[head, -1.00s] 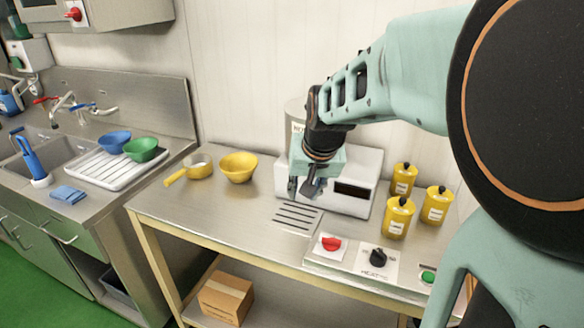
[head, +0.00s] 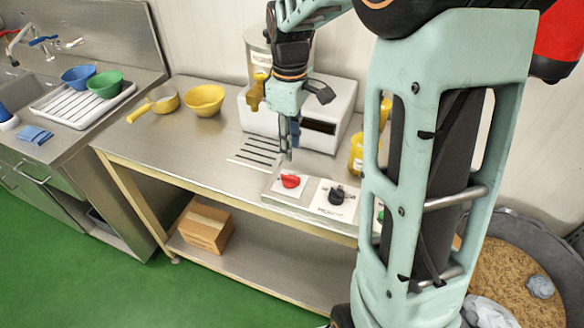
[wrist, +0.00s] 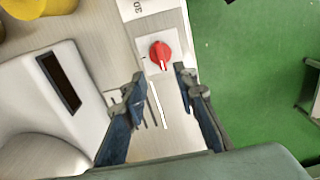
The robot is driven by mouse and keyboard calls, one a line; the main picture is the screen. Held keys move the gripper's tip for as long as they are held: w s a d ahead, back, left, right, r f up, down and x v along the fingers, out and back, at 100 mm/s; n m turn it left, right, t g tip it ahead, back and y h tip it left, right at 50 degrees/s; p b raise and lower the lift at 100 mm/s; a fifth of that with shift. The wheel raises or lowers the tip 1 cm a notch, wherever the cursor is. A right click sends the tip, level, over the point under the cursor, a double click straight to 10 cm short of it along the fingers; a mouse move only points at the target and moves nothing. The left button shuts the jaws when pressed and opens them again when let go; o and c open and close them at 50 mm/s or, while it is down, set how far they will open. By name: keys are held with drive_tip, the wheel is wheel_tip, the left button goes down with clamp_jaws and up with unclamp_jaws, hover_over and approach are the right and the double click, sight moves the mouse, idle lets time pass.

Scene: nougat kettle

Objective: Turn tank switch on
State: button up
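A red rotary knob (head: 290,181) sits on a white plate at the front edge of the steel table. Its label cannot be read. In the wrist view the red knob (wrist: 160,55) lies just beyond the fingertips, roughly between their lines, with a white pointer mark on it. My gripper (head: 287,152) points down above and slightly behind the knob, not touching it. In the wrist view my gripper (wrist: 159,78) has its two fingers well apart with nothing between them. A black knob (head: 336,195) sits on a plate to the right of the red one.
A white machine (head: 335,105) with a dark display stands behind the gripper. Yellow containers (head: 356,153) stand to its right, partly hidden by my arm. A yellow bowl (head: 204,99) and a yellow pan (head: 160,100) are at the left. Table space between is clear.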

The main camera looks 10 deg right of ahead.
sight(290, 176)
wheel_tip(290, 176, down, 10)
idle(0.4)
clamp_jaws()
